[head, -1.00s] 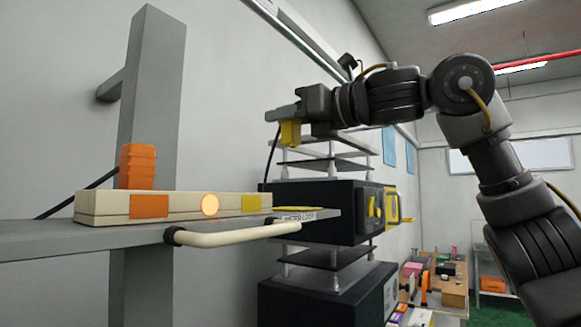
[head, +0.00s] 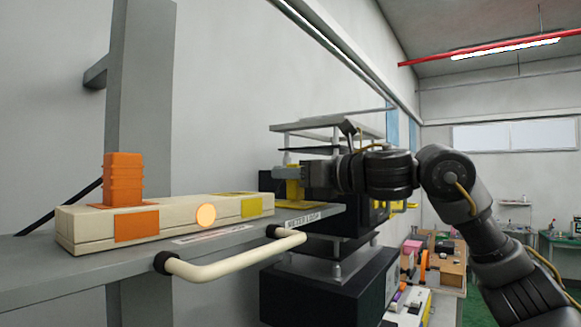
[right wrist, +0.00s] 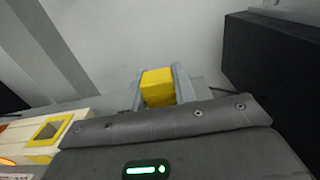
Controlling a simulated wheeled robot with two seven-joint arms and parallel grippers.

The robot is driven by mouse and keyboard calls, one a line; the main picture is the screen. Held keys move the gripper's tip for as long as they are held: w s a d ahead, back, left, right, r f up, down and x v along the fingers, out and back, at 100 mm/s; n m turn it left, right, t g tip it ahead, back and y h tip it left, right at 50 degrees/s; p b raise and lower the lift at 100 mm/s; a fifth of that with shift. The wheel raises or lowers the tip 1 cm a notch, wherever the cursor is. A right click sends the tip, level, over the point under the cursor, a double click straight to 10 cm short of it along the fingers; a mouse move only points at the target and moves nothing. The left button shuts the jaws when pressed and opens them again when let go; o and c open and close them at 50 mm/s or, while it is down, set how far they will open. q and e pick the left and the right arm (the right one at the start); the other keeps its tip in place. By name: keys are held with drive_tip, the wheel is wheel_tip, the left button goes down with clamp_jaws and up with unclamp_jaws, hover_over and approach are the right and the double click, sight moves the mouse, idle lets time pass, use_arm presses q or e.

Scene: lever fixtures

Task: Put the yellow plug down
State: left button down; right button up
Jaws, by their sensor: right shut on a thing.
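The yellow plug (head: 293,190) is held upright between the fingers of my right gripper (head: 291,173). In the right wrist view the plug (right wrist: 158,87) shows between the two grey fingertips. It is at the right end of the grey shelf (head: 95,282), to the right of the cream socket box (head: 182,226). I cannot tell whether its bottom touches the shelf. The box has a yellow-framed opening (right wrist: 48,130) in its top, which shows empty. My left gripper is not in view.
An orange plug (head: 123,180) stands in the left end of the box. A round light (head: 206,215) glows on its front. A cream handle (head: 235,261) sticks out from the shelf front. Dark stacked equipment (head: 335,283) stands behind the shelf's right end.

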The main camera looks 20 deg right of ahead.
drive_tip(key=shift+s+r, duration=0.1)
drive_tip(key=shift+s, duration=0.2)
drive_tip(key=shift+w+a+f, duration=0.1)
drive_tip(key=shift+a+f, duration=0.15)
drive_tip(key=o, duration=0.9)
drive_tip(key=shift+w+d, duration=0.1)
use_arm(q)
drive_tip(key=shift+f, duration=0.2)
use_arm(e)
drive_tip(key=shift+o, duration=0.5)
drive_tip(key=shift+r, duration=0.15)
drive_tip(key=b+v, duration=0.2)
drive_tip(key=v, duration=0.1)
drive_tip(key=b+v, duration=0.2)
drive_tip(key=shift+f, duration=0.3)
use_arm(q)
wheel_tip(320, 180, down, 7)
drive_tip(key=b, duration=0.3)
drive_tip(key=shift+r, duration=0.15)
use_arm(e)
drive_tip(key=v, duration=0.7)
drive_tip(key=shift+r, duration=0.35)
